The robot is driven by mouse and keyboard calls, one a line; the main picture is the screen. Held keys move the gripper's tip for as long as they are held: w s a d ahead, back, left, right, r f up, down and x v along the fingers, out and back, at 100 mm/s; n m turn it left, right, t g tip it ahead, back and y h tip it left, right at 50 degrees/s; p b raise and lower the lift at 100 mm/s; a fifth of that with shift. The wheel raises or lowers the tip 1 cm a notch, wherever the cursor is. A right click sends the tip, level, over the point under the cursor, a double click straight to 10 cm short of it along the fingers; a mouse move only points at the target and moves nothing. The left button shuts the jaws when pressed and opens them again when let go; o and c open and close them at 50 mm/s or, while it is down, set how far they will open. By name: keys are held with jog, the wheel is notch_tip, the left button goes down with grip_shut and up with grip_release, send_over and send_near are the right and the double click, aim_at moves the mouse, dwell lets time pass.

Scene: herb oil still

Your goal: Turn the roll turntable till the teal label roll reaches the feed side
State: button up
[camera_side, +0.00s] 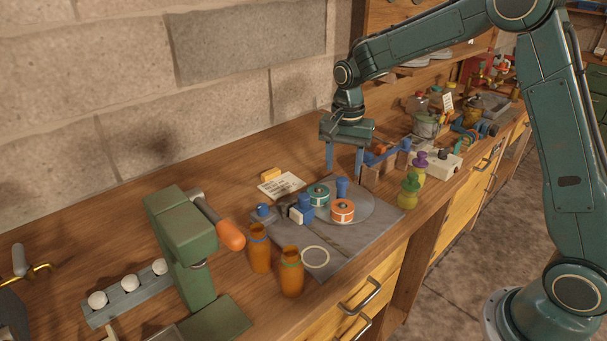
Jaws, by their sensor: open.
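The roll turntable (367,215) is a round grey disc on a grey base plate on the wooden bench. The teal label roll (319,194) stands on its left part, towards the back. An orange roll (342,211) stands on the disc nearer the front. A blue upright peg (342,187) stands on the disc near the back. My gripper (344,172) is open, its two blue fingers pointing down above the back of the disc. The fingers hold nothing that I can see. I cannot tell whether a fingertip touches the disc or the peg.
A blue block device (302,208) stands at the disc's left edge. Amber bottles (291,273) and a green press with an orange handle (180,240) stand further left. A paper card (281,186) lies behind.

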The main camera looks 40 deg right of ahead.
aim_at(342, 179)
jog(key=shift+f, duration=1.85)
grip_shut()
